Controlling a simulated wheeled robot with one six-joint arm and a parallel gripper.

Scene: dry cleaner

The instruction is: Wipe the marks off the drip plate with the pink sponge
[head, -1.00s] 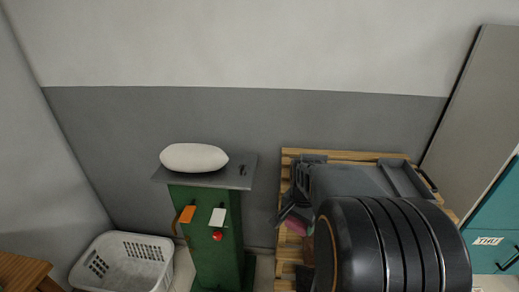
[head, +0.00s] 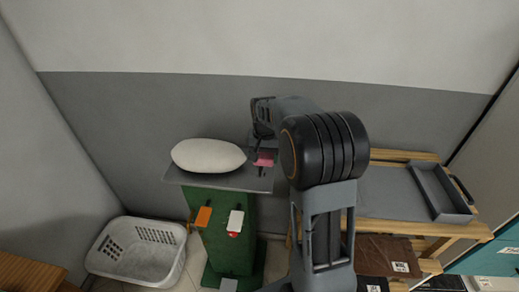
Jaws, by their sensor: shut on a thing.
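The pink sponge (head: 264,160) is in my gripper (head: 264,150), which is shut on it. It is over the right end of a flat grey plate (head: 235,181) on top of a green stand (head: 231,225). This plate looks like the drip plate. I cannot tell whether the sponge touches it. A small dark mark shows on the plate's right end in the earlier view; now the sponge and gripper are close to that spot and partly cover it. A white padded form (head: 208,156) sits on the plate's left part.
An orange tag (head: 203,217) and a white tag (head: 236,222) hang on the stand's front. A white laundry basket (head: 137,250) stands on the floor at left. A wooden table (head: 400,156) with a grey tray (head: 445,200) is at right, behind my arm.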

